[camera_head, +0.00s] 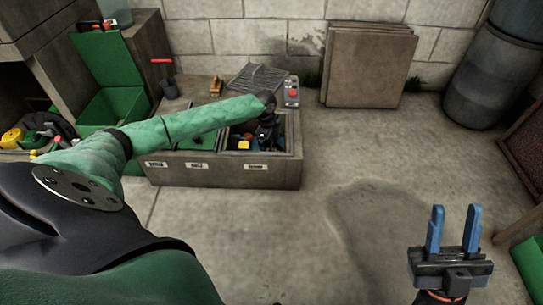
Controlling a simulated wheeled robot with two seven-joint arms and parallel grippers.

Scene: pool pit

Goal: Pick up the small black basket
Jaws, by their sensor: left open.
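My left arm reaches across from the left, and its gripper (268,133) points down into the right compartment of a low grey box. It is small and dark here, and its fingertips are hard to make out. No small black basket stands out clearly. A dark ribbed, flat-looking thing (257,79) lies on the back of the box, and I cannot tell whether it is the basket. Dark shapes around my left gripper are also too small to tell apart. My right gripper (453,232) is at the lower right, blue fingers upright and apart, with nothing between them.
The grey box (222,176) stands on concrete, with yellow and blue items inside. A control with a red button (292,91) is at its back right. A green bin (115,105) is left, brown panels (368,66) and a dark barrel (492,80) behind. Middle floor is clear.

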